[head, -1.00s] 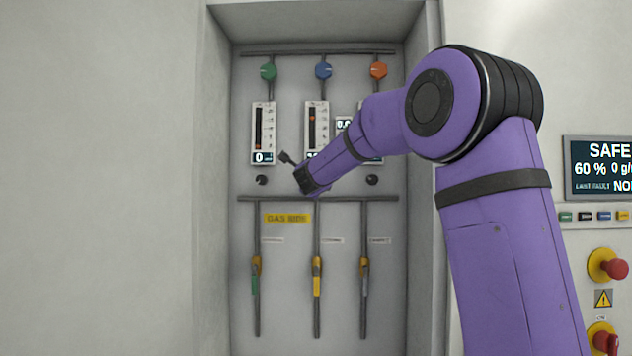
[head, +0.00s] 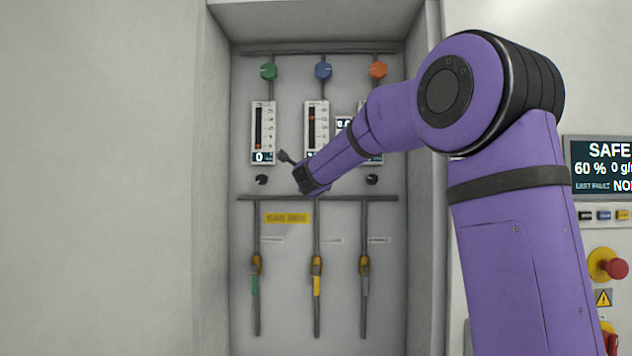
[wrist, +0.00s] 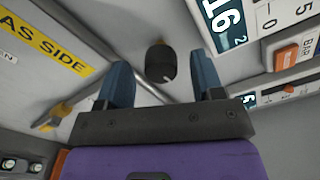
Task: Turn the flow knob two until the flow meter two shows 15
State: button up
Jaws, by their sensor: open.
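Flow knob two, a small dark knob with a white pointer mark (wrist: 160,64), shows in the wrist view between and beyond my fingertips, with gaps on both sides. My gripper (wrist: 162,80) is open, its two blue-grey fingers either side of the knob. In the head view my gripper (head: 286,158) is in front of the panel and hides that knob. Flow meter two (head: 317,117) is a white upright gauge with an orange mark; my gripper hides its lower display there. In the wrist view its blue display (wrist: 225,22) appears to read 16, partly cut off.
Flow meter one (head: 263,130) reads 0, with a dark knob (head: 262,180) below it. Another dark knob (head: 372,180) is at right. Green, blue and orange valves (head: 378,69) sit above. A horizontal pipe (head: 350,198) crosses below the knobs. Recess walls enclose the panel.

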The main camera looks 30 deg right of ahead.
jog(key=v, duration=0.8)
jog(key=shift+s+a, duration=0.25)
jog(key=s+a+f+n+y, duration=0.6)
jog(key=s+a+n+y, duration=0.6)
jog(key=n, duration=0.5)
jog(key=s+f+n+g+h, duration=0.1)
jog(key=s+f+n+g, duration=0.4)
jog(key=s+f, duration=0.4)
jog(key=s+f+n+g+h, duration=0.1)
jog(key=s+f+n+g, duration=0.3)
jog(key=s, duration=1.1)
notch_tip(320, 180, down, 5)
jog(key=n, duration=0.3)
jog(key=shift+s+a+n+g, duration=0.2)
jog(key=shift+s+n+g, duration=0.1)
jog(key=shift+g, duration=0.1)
jog(key=shift+w+r, duration=0.1)
jog(key=shift+w, duration=0.05)
